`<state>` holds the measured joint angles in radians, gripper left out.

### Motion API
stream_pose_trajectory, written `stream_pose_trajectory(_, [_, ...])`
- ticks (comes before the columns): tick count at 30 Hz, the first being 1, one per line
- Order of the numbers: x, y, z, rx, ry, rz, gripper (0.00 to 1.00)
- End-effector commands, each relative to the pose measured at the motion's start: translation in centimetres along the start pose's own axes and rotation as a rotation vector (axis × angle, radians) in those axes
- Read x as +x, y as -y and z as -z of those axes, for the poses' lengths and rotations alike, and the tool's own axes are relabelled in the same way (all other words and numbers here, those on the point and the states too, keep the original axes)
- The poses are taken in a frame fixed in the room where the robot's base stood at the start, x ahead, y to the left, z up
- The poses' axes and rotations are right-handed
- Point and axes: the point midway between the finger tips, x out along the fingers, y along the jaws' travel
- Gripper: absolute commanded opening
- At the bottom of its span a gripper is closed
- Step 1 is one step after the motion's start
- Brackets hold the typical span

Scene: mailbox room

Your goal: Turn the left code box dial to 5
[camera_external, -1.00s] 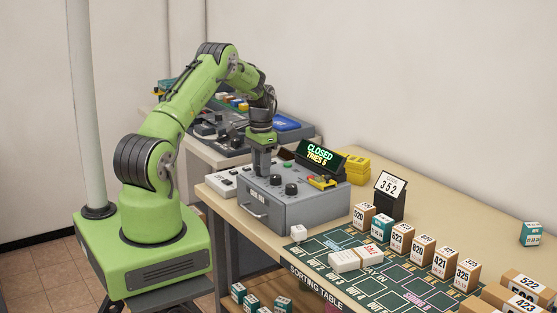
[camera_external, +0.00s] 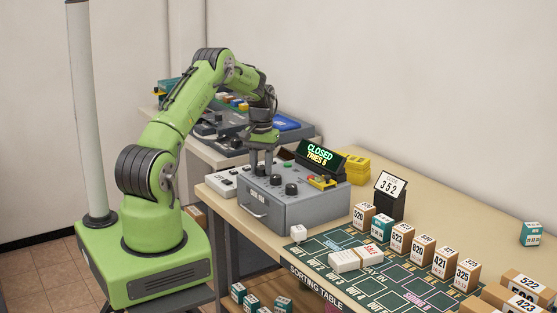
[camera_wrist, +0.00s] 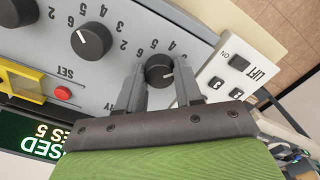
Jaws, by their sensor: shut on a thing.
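The grey code box (camera_external: 300,212) stands on the table with three black dials on top. The left dial (camera_external: 260,171) is under my gripper (camera_external: 264,168). In the wrist view the left dial (camera_wrist: 157,70) sits between my two fingers (camera_wrist: 160,80), which are shut on it. Its white pointer mark points toward the right of that view. Printed numerals arc around it, partly hidden by my fingers. The middle dial (camera_external: 275,180) and right dial (camera_external: 291,189) are free. The display (camera_external: 320,154) reads CLOSED with a tries line under it.
A white lift panel (camera_wrist: 235,70) stands beside the box near my fingers. A red button (camera_wrist: 62,92) and a yellow part (camera_external: 322,181) are on the box. A code stand (camera_external: 388,190) shows 352. Several numbered parcels stand on the sorting table at right.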

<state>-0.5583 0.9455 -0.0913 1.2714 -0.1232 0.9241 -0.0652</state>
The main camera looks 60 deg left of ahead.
Motion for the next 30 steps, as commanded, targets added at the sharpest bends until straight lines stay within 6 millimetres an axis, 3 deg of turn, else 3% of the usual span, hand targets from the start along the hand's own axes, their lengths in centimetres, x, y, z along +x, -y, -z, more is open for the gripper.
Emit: stream_pose_trajectory(30, [0.00,0.02,0.15,-0.964,-0.005,-0.004,0.05])
